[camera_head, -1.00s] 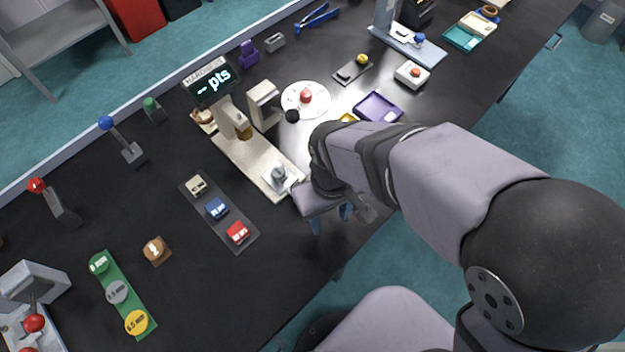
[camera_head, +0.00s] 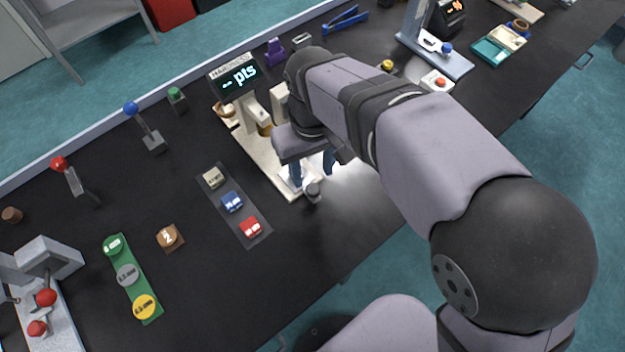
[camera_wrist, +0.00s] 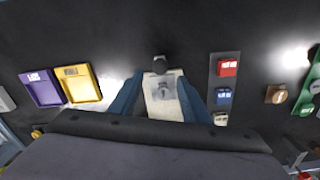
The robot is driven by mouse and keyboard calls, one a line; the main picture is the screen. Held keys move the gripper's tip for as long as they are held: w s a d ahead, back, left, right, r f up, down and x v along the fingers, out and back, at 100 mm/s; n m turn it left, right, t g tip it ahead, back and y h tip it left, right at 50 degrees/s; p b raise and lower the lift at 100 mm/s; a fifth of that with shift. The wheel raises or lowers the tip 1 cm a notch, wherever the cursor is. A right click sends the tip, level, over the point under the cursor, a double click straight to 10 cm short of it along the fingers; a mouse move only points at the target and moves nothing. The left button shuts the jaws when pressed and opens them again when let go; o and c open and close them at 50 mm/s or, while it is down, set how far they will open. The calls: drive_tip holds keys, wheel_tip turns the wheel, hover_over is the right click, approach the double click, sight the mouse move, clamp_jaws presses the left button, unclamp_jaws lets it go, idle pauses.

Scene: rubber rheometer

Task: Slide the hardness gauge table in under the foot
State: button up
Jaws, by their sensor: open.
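The hardness gauge (camera_head: 237,80) stands at the back of the bench, with its beige base reaching toward the front. Its pale table (camera_head: 290,181) is at the base's front end, partly hidden by my gripper. A grey knob (camera_head: 313,191) stands at that end. In the wrist view the table (camera_wrist: 163,92) and a dark knob (camera_wrist: 160,65) lie between my fingers. My gripper (camera_head: 312,170) is open, its blue fingers above the front of the base, one to each side. The wrist view also shows my gripper (camera_wrist: 161,88); I cannot tell if it touches. The foot is largely hidden by my arm.
A dark strip with red, blue and beige blocks (camera_head: 250,228) lies left of the gauge. Purple (camera_wrist: 40,88) and yellow (camera_wrist: 82,84) trays lie on its other side. A brown block (camera_head: 170,238) and a green strip (camera_head: 135,285) lie farther left. The front bench is clear.

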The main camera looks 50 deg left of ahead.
sight(313, 187)
drive_tip(key=shift+f+p, duration=0.6)
drive_tip(key=shift+f, duration=2.45)
